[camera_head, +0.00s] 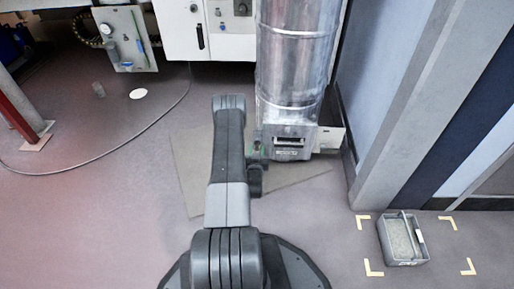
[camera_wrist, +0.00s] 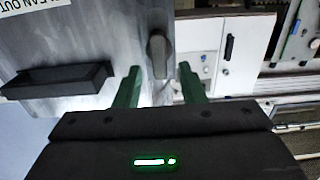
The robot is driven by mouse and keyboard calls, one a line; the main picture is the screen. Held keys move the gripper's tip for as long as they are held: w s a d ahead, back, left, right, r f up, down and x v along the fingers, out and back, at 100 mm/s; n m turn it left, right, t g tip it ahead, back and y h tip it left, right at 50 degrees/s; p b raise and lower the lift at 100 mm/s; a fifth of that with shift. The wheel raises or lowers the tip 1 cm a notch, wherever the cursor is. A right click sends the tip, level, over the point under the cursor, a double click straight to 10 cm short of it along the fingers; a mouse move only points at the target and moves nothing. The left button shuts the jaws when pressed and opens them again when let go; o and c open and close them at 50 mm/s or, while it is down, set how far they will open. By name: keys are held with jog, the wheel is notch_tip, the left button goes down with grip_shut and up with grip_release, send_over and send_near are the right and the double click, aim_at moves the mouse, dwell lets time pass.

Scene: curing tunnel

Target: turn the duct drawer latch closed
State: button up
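The duct drawer shows in the wrist view as a grey metal front (camera_wrist: 95,30) with a black handle (camera_wrist: 55,80) at left and a partly cut-off "CLEAN OUT" label above. The latch (camera_wrist: 157,55) is a dark grey rounded lever right of the handle, lying upright in the picture. My gripper (camera_wrist: 158,86) has its green fingers open, one on each side of the latch's line. I cannot tell whether the fingers reach around it; no contact shows. In the head view my gripper (camera_head: 258,150) is beside the drawer front (camera_head: 291,146) at the duct's foot; the latch is hidden there.
The shiny round duct (camera_head: 292,60) rises above the drawer. A grey tray (camera_head: 404,262) lies on the floor at right between yellow corner marks. A grey pillar (camera_head: 415,90) stands right of the duct. White cabinets are behind, and a cable curves over the open floor at left.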

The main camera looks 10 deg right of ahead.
jog(key=shift+b+x, duration=0.3)
jog(key=shift+x, duration=1.1)
jog(key=shift+c, duration=0.5)
grip_shut()
